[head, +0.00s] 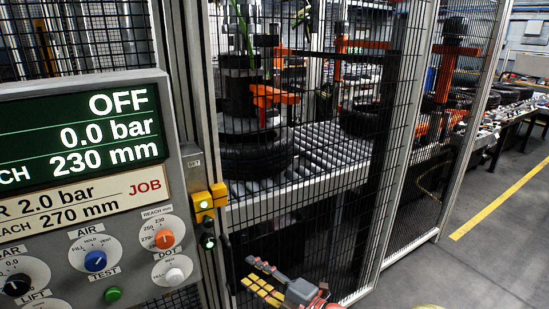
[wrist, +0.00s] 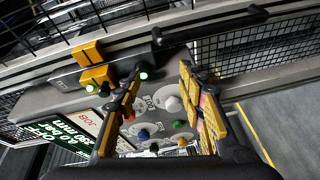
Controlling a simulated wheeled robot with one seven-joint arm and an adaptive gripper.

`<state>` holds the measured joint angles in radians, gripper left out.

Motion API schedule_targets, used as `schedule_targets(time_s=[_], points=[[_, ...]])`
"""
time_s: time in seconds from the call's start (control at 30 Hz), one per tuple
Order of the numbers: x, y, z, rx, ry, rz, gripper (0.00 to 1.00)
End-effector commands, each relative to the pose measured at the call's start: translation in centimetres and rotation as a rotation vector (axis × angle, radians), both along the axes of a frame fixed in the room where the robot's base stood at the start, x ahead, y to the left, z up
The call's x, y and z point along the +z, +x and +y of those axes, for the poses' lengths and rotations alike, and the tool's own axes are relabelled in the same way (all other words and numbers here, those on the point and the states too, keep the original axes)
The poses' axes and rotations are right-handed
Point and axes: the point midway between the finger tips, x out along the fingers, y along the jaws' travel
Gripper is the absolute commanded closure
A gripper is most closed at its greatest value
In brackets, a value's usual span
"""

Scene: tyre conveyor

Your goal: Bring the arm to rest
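My gripper (head: 248,272) is low in the head view, in front of the mesh fence and right of the control panel (head: 178,200). Its yellow-padded fingers point left. In the wrist view my gripper (wrist: 161,75) has its two fingers spread apart with nothing between them. The panel's knobs show beyond that gap, apart from the fingers. Most of my arm is out of view.
The panel display (head: 80,135) reads OFF, 0.0 bar and 230 mm. A yellow latch block (head: 208,200) with a lit green lamp sits on the fence post. Behind the mesh, a tyre (head: 250,155) lies by rollers. Open floor (head: 500,240) lies right.

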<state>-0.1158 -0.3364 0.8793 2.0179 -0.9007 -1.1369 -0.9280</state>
Motion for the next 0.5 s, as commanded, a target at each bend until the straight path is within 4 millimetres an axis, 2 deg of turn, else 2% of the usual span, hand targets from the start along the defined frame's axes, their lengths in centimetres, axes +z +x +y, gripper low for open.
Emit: schedule_targets(time_s=[0.1,0.23,0.37,0.5], points=[[-5.0,1.7,-2.9,-0.155,-0.035,0.225,0.60],[-8.8,2.8,-7.6,-0.378,-0.044,0.469,0.60],[-10.2,2.2,-12.9,-0.621,-0.016,0.678,0.60],[-10.2,-0.5,-18.3,-0.887,0.056,0.885,0.60]])
